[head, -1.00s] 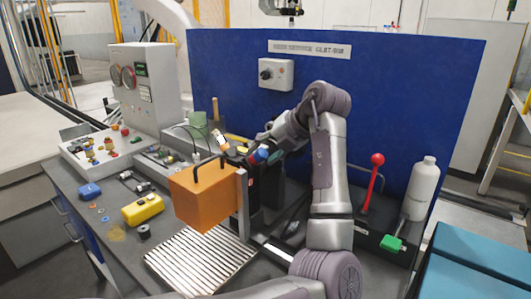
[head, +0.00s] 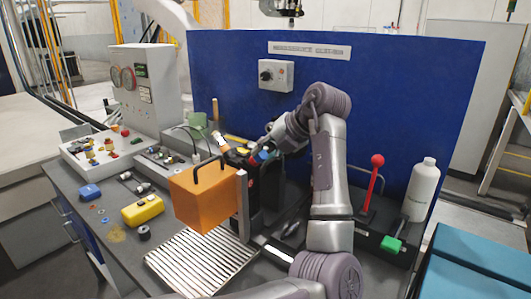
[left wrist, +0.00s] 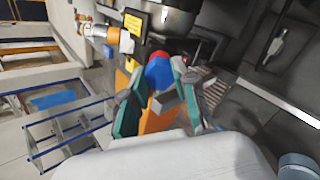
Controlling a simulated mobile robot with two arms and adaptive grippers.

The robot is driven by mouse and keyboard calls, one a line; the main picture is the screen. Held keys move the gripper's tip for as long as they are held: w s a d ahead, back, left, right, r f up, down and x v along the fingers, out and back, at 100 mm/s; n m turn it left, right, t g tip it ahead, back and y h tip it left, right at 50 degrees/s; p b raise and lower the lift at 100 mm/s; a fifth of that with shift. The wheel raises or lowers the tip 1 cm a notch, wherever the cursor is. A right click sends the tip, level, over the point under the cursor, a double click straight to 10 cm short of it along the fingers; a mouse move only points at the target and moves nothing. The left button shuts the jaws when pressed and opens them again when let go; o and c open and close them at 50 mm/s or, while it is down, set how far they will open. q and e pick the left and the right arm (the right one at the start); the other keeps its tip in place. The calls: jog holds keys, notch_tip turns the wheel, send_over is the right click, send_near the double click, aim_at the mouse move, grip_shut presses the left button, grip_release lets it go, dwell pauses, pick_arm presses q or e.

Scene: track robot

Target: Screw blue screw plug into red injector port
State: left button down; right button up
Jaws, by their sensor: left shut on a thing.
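The blue screw plug (left wrist: 158,74) is between the teal fingers of my left gripper (left wrist: 160,84), which is shut on it. The red injector port (left wrist: 157,56) is directly beyond the plug in the left wrist view. The two look in line and close together, but I cannot tell how far the plug is in. In the head view, my left gripper (head: 262,156) is behind the orange block, with a bit of blue and red showing there; its fingers are partly hidden. My right gripper is not in view.
An orange block with a black handle (head: 203,197) stands in front of the work spot. A ribbed metal tray (head: 200,262) lies before it. A red-knobbed lever (head: 377,160) and a white bottle (head: 422,190) stand right. A blue panel (head: 400,90) closes off the back.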

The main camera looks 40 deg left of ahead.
pick_arm(q)
jog(key=shift+r+m+p, duration=0.15)
jog(key=shift+m+p, duration=0.35)
jog(key=shift+p, duration=0.05)
jog(key=m+p, duration=0.3)
jog(key=m, duration=0.1)
jog(key=shift+p, duration=0.3)
jog(key=m+p, duration=0.5)
jog(key=m, duration=0.1)
jog(key=shift+m+p, duration=0.5)
jog(key=shift+p, duration=0.05)
jog(key=shift+f, duration=0.2)
